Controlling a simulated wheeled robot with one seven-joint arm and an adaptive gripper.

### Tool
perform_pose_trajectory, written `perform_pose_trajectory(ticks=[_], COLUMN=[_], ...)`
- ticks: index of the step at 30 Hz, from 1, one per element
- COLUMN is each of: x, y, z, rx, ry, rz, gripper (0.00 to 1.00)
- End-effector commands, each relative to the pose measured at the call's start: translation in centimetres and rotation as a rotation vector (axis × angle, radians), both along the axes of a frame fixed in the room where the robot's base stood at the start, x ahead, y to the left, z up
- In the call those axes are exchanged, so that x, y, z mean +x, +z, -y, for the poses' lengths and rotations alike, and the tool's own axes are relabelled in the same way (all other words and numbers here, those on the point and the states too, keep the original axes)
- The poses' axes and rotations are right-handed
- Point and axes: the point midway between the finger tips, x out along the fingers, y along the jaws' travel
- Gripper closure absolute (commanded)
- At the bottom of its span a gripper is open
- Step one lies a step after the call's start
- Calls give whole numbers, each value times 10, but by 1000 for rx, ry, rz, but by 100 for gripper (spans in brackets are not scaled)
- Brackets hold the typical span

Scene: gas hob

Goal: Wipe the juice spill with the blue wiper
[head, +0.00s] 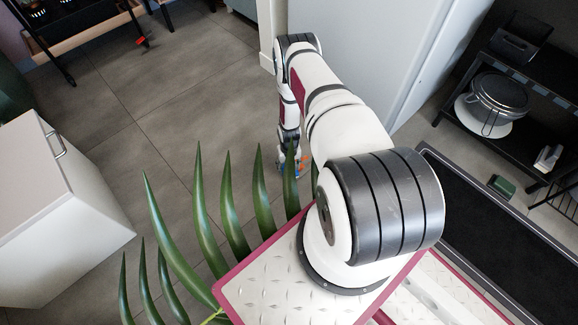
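My gripper (292,162) is at the far end of my arm, low near the floor in the upper middle of the head view. It is small and partly behind a green leaf, so its fingers cannot be made out. A small blue patch (299,174) shows right at the gripper; it may be part of the blue wiper, but I cannot tell whether it is held. A small orange patch (304,159) shows beside it; I cannot tell whether it is the juice spill. No other spill is visible.
Long green leaves (233,190) rise in front of my base. A white cabinet (50,215) stands left, a tall white panel (375,45) right of my arm. A dark shelf (535,70) with pots is at right, near a small green block (501,186). Grey tiled floor (150,100) is open at left.

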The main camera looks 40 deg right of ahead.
Motion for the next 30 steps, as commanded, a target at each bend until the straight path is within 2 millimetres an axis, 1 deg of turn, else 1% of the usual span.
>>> perform_pose_trajectory(ticks=[5, 15, 23, 30], x=[0, 1, 1, 2], y=[0, 1, 2, 0], z=[6, 33, 44, 63], rx=[0, 0, 0, 0], ry=[-1, -2, -2, -3], rz=[1, 1, 1, 1], gripper=[69, 69, 69, 69])
